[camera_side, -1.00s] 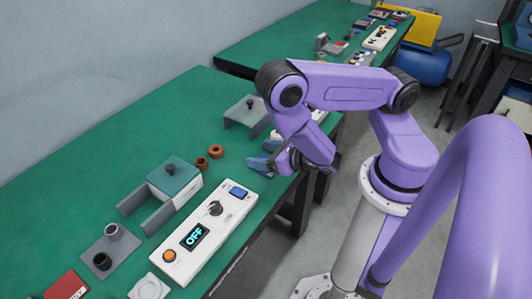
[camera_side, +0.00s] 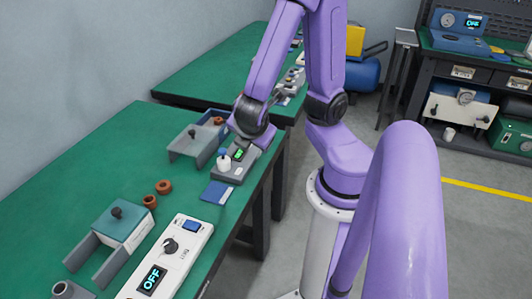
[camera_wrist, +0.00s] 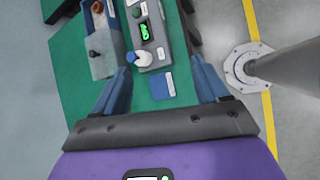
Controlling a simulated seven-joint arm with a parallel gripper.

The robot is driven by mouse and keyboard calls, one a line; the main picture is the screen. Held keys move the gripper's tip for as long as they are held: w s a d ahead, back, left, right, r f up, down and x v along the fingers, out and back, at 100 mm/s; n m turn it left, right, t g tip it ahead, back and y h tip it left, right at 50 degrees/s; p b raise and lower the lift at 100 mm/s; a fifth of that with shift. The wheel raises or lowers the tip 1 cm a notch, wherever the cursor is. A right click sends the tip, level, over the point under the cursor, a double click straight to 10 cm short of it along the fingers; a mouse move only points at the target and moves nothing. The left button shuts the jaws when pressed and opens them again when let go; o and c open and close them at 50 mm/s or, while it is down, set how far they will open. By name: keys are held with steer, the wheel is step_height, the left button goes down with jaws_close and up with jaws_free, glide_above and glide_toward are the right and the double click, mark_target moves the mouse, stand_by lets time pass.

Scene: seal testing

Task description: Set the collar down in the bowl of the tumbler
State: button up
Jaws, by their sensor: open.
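Two brown ring-shaped pieces, possible collars, lie on the green bench in the side view: one ring (camera_side: 164,187) and a second ring (camera_side: 150,201) close beside it. Neither is near my gripper. I cannot tell for sure which thing is the tumbler. A grey box with a green display (camera_side: 238,155) carries a white, blue-topped part (camera_side: 224,160), also seen in the wrist view (camera_wrist: 140,58). My gripper (camera_wrist: 160,68) has its blue fingers wide apart, with nothing held, above the box's near end. In the side view my wrist hides part of that box and the fingers are not visible.
A blue pad (camera_side: 216,193) lies near the bench edge. A white panel reading OFF (camera_side: 165,262) and a teal-topped fixture (camera_side: 118,226) stand nearer.

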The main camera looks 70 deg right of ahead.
steer(key=s+a+r+m+g+y, duration=0.3)
steer(key=s+a+y, duration=0.3)
steer(key=a+y, duration=0.1)
steer(key=shift+s+a+r+y, duration=0.35)
steer(key=shift+s+a+y, duration=0.05)
steer(key=shift+a, duration=0.5)
steer(key=w+a+f+n+t+h, duration=0.1)
steer(key=w+a+n, duration=0.1)
steer(key=w, duration=0.7)
steer(key=w+a+f+n+h, duration=0.1)
steer(key=w+a+n, duration=0.15)
steer(key=w, duration=0.65)
steer(key=n+h, duration=0.3)
steer(key=n, duration=0.2)
glide_toward(161, 183)
steer(key=f, duration=0.1)
steer(key=s+d, duration=0.1)
steer(key=f, duration=0.1)
steer(key=shift+s+d+f+t, duration=0.3)
steer(key=shift+s+f, duration=0.05)
steer(key=shift+y, duration=0.3)
steer(key=shift+w+a+x, duration=0.15)
steer(key=shift+x, duration=1.15)
steer(key=shift+w+a+x, duration=0.1)
steer(key=shift+a+x, duration=0.05)
steer(key=shift+x, duration=1.2)
